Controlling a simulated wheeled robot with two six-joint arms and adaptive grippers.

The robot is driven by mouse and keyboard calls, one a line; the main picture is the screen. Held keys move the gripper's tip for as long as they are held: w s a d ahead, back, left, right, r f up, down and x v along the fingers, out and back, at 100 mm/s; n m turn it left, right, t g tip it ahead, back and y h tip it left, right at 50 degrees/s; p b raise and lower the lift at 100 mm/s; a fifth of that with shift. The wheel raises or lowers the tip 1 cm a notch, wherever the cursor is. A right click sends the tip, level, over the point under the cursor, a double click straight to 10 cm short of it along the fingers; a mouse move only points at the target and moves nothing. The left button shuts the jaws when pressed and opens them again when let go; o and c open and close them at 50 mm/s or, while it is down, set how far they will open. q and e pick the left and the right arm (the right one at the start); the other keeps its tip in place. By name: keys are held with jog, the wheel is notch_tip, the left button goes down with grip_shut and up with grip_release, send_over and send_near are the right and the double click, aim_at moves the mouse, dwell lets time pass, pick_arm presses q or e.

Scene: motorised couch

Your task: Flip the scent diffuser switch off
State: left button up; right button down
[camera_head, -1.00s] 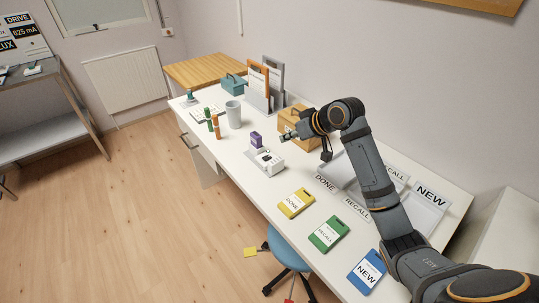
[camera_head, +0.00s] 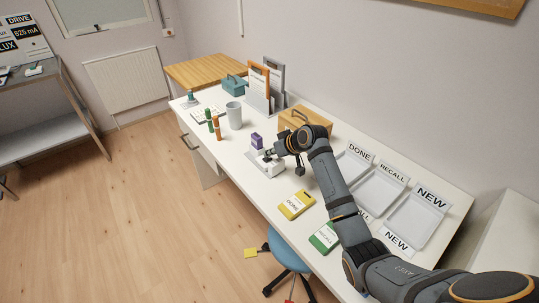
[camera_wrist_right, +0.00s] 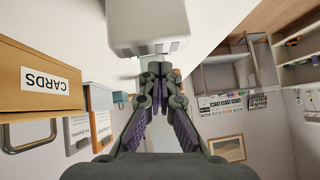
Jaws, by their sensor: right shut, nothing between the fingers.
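My right gripper (camera_head: 268,156) is shut and empty, right at the device's top in the head view. In the right wrist view the white device (camera_wrist_right: 146,22) fills the top middle, just beyond the shut fingertips (camera_wrist_right: 158,70). The switch itself is hidden or too small to make out, and I cannot tell whether the fingers touch it. My left gripper is not in view.
A wooden box (camera_head: 305,121) stands close behind my right arm; it also shows in the right wrist view (camera_wrist_right: 35,85). A yellow card (camera_head: 296,204) lies nearer. Labelled trays (camera_head: 378,188) are at right.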

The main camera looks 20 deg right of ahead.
jog(key=shift+a+f, duration=0.1)
jog(key=shift+f, duration=0.4)
